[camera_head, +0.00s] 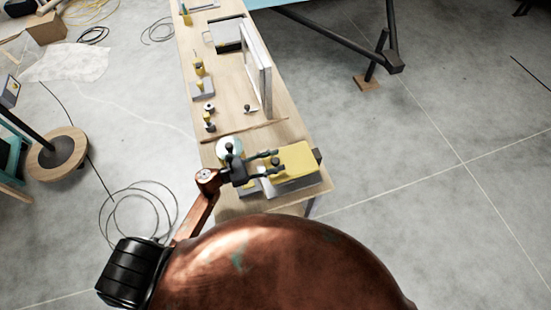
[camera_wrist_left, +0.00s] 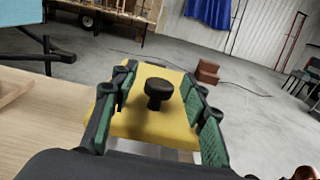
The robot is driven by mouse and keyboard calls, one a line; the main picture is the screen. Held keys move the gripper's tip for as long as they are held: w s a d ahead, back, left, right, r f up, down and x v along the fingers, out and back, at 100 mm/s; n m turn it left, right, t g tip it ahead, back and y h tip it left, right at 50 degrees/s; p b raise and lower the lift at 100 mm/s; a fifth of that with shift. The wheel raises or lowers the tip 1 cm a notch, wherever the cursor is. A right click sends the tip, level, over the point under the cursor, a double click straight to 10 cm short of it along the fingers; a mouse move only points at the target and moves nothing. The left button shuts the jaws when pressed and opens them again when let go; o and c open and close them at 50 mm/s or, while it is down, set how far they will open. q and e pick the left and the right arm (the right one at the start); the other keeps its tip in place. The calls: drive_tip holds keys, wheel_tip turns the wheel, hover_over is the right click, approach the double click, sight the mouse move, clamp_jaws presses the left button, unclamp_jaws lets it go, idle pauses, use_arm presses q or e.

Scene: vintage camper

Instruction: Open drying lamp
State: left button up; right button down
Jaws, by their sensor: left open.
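What looks like the drying lamp is a yellow block-shaped top (camera_head: 297,158) over a pale grey base (camera_head: 292,185), at the near end of the wooden bench. In the left wrist view the yellow top (camera_wrist_left: 150,124) carries a black round knob (camera_wrist_left: 158,90). My left gripper (camera_head: 276,163) is over the left part of the yellow top. In the wrist view its green-padded fingers (camera_wrist_left: 160,92) are spread on both sides of the knob, with gaps to it. The gripper is open and empty. My right gripper is in neither view.
The wooden bench (camera_head: 225,116) runs away from me. A light panel (camera_head: 257,68) stands on it, with several small fittings to its left. A round white thing (camera_head: 229,147) is beside my left gripper. Coiled cable (camera_head: 137,212) lies on the floor left; floor at right is mostly clear.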

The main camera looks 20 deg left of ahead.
use_arm(q)
drive_tip(key=shift+w+d, duration=0.15)
drive_tip(key=shift+d, duration=0.05)
drive_tip(key=c, duration=1.1)
clamp_jaws()
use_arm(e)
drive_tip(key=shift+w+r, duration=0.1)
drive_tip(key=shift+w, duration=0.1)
